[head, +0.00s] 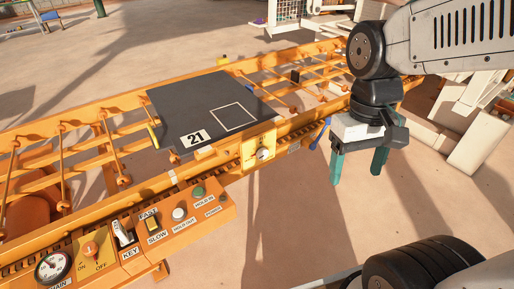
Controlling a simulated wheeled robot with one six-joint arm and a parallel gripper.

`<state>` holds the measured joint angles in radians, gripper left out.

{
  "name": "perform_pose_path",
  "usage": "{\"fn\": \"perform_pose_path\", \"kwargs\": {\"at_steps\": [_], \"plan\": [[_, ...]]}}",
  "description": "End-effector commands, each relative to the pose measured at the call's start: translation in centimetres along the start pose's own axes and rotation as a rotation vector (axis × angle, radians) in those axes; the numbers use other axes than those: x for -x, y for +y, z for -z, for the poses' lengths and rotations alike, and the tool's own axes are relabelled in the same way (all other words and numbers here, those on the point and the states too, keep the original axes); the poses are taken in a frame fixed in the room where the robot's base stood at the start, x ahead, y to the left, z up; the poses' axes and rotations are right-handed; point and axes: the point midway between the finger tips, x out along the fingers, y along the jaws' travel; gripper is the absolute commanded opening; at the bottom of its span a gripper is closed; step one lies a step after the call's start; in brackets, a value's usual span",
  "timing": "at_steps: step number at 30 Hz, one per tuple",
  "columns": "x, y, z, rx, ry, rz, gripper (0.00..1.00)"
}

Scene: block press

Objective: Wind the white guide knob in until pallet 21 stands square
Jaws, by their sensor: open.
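Pallet 21 (178,112) is a dark grey board with a "21" label and a white square outline, lying on the orange conveyor (118,197). I cannot tell for sure whether it stands square to the rails. The white guide knob (263,153) sits on a yellow plate (250,148) on the conveyor's near side, just off the pallet's near right corner. My gripper (356,178) has two teal fingers pointing down, spread apart with nothing between them. It is to the right of the knob, clear of it and of the conveyor's near rail.
A control panel on the near side, lower left, carries a chain dial (53,267), an orange on/off switch (90,249), a key switch (122,233), a yellow fast/slow switch (153,227), a white button (179,214) and a green button (198,192). Open floor lies below my gripper.

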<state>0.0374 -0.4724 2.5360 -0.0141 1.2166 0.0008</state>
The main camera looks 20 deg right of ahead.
Motion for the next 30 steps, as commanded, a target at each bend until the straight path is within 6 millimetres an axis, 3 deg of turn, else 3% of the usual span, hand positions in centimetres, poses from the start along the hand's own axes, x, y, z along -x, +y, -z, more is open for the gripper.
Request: {"fn": "perform_pose_path", "kwargs": {"at_steps": [8, 14, 23, 30], "plan": [[-6.3, 1.8, 7.9, 0.007, -0.068, -0.039, 0.70], [-12.5, 3.1, 14.5, 0.042, -0.010, -0.061, 0.70], [-23.9, 4.2, 23.9, 0.130, 0.174, -0.061, 0.70], [-33.5, 3.4, 30.2, 0.219, 0.410, -0.012, 0.70]]}}
